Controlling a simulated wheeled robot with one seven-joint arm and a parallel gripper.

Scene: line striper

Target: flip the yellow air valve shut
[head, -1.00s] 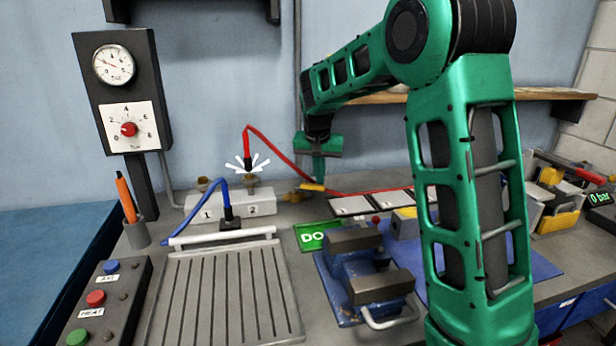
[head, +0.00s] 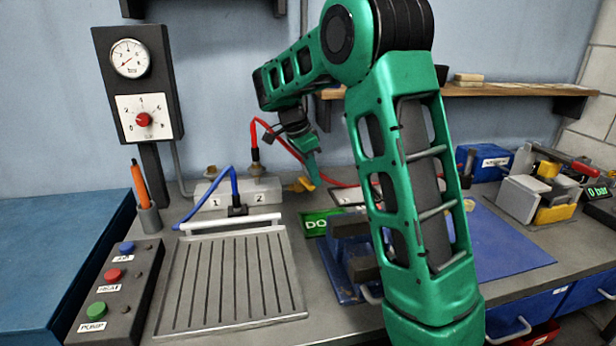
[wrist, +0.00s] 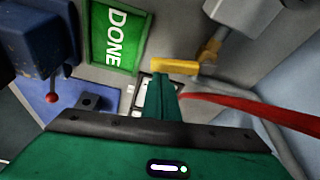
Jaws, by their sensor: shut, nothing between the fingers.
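The yellow valve lever (head: 303,184) is on the bench just right of the numbered block, by the red hose. In the wrist view the lever (wrist: 175,66) lies across the line of its brass body (wrist: 207,52). My gripper (head: 314,181) is shut and empty, pointing down beside the lever. In the wrist view its closed fingertips (wrist: 161,80) are right at the lever's near side; I cannot tell whether they touch it.
A red hose (wrist: 235,108) runs close beside my gripper. A green DONE plate (wrist: 116,37) and a blue vise (wrist: 32,40) are near. The numbered block (head: 238,194) with blue and red hoses stands left. A gauge panel (head: 137,85) stands behind.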

